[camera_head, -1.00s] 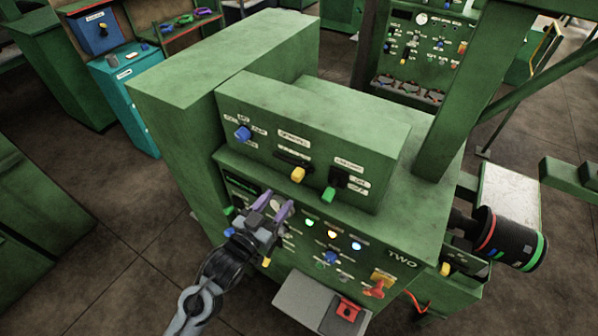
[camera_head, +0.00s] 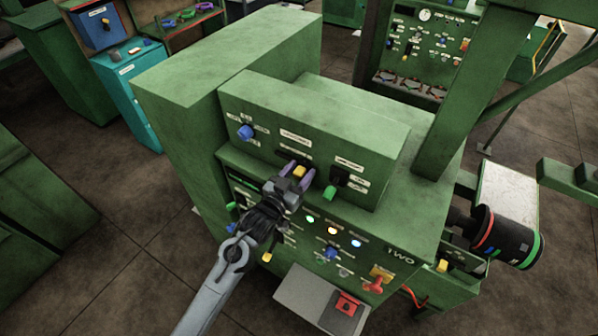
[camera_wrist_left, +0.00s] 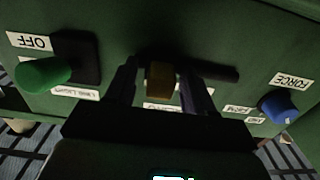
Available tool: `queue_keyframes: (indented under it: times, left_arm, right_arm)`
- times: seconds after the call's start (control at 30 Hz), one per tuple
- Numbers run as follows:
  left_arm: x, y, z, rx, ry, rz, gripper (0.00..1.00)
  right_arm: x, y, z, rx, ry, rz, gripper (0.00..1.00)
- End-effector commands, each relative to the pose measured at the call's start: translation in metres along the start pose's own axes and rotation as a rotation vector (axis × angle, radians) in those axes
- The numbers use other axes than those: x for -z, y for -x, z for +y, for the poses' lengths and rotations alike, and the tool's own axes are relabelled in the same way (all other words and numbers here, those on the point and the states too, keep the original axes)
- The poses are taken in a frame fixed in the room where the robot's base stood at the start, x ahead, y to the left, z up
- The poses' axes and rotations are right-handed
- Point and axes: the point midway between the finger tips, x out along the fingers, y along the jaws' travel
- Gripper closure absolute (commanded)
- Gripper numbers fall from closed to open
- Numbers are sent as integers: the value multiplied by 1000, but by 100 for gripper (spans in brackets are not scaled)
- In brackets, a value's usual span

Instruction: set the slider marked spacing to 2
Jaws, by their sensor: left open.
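A yellow slider knob (camera_head: 299,171) sits on the upper sloped panel of the green machine. It also shows in the left wrist view (camera_wrist_left: 160,78), on a dark slot (camera_wrist_left: 218,71). The label by it is too small and dark to read, so its marking and scale value cannot be told. My left gripper (camera_head: 300,175) is at this knob. Its purple fingers stand on either side of the knob, open. In the left wrist view the gripper (camera_wrist_left: 160,92) has the knob between its fingers, with small gaps visible. My right gripper is in no view.
A blue dial (camera_head: 245,132) labelled FORCE in the wrist view and a green lever (camera_head: 330,193) flank the slider. Lit buttons (camera_head: 333,230) and a red-handled switch (camera_head: 374,285) are on the lower panel. A grey shelf (camera_head: 300,290) juts out below.

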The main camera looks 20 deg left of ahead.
Motion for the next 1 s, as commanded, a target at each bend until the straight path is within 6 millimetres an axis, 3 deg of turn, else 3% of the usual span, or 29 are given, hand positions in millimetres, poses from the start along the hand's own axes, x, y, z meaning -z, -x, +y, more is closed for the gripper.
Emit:
queue_keyframes:
  times: [0.2, 0.57, 0.77, 1.0]
  left_arm:
    - [0, 0, 0, 0, 0, 0, 47]
    - [0, 0, 0, 0, 0, 0, 100]
    - [0, 0, -3, 0, -2, 0, 100]
    - [0, 0, -50, 5, -5, -1, 100]
  right_arm:
    - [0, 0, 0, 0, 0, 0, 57]
    - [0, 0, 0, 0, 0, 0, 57]
    - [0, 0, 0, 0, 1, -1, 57]
    - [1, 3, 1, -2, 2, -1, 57]
